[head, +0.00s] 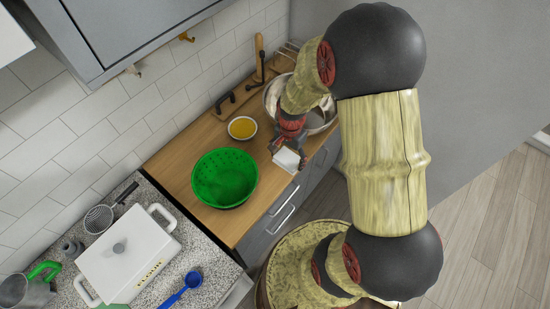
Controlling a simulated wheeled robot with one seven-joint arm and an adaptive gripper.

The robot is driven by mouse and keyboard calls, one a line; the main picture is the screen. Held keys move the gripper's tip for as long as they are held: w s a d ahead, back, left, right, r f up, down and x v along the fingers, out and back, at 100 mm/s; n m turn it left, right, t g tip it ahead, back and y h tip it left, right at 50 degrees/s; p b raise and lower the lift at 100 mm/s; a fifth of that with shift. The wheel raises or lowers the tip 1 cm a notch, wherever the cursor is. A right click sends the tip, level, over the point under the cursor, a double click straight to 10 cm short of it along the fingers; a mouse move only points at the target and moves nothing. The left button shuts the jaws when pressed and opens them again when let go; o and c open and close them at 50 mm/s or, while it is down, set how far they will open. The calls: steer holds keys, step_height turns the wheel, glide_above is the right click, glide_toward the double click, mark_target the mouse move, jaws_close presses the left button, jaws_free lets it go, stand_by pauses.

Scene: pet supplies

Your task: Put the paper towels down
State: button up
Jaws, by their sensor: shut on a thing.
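My gripper (288,155) points down over the front edge of the wooden counter. It is shut on a small white object, which I take to be the paper towels (287,160). The white thing shows between and below the fingers, and its upper part is partly hidden by them. I cannot tell whether it touches the counter or hangs just above it.
A green colander (224,178) stands left of my gripper on the wooden counter (178,165). A bowl of yellow contents (242,128) and a metal bowl (272,98) stand behind.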

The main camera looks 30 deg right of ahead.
steer(key=w+f, duration=0.4)
steer(key=w, duration=0.1)
steer(key=w+f, duration=0.2)
steer(key=f, duration=0.1)
steer(key=shift+w+a, duration=0.3)
steer(key=shift+a, duration=0.1)
steer(key=shift+w+f, duration=0.1)
steer(key=shift+f, duration=1.5)
steer(key=shift+f, duration=0.1)
steer(key=o, duration=1.1)
